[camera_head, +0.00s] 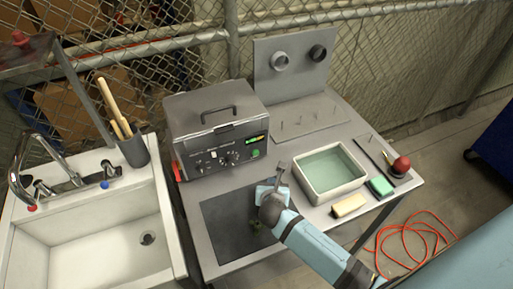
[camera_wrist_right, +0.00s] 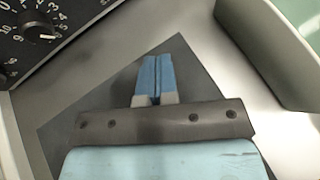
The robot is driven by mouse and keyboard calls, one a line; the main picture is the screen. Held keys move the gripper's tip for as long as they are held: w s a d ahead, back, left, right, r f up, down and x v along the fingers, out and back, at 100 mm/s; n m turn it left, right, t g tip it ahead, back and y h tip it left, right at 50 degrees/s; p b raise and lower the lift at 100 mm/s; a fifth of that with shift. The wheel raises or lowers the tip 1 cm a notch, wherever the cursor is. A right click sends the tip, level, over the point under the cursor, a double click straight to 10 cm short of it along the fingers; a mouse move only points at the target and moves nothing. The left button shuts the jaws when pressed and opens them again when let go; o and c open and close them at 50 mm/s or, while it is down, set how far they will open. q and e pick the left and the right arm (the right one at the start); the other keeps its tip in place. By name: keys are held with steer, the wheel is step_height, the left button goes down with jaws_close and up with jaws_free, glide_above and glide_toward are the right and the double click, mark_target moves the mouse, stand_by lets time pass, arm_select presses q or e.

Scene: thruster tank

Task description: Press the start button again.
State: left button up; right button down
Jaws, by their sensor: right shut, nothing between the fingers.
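The start button appears to be the green round button (camera_head: 255,153) at the right end of the front panel of the grey tank machine (camera_head: 213,117). My right gripper (camera_head: 282,165) is shut and empty, in front of the panel and a little right of and below the button in the head view. I cannot tell the exact gap, but it looks apart from the button. In the right wrist view my closed blue fingers (camera_wrist_right: 156,62) point over the dark mat. That view shows a numbered dial (camera_wrist_right: 38,28) of the machine, but not the green button. My left gripper is not in view.
A white-rimmed basin (camera_head: 309,195) of liquid stands right of the gripper, with a yellow sponge (camera_head: 348,205) and a green block (camera_head: 380,186) nearby. A dark mat (camera_head: 226,220) lies before the machine. A sink (camera_head: 100,245) is at left. An orange cord (camera_head: 410,235) lies on the floor.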

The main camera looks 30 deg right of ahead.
mark_target(256, 153)
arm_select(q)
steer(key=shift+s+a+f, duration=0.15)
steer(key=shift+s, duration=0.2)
arm_select(e)
steer(key=shift+s+a, duration=0.1)
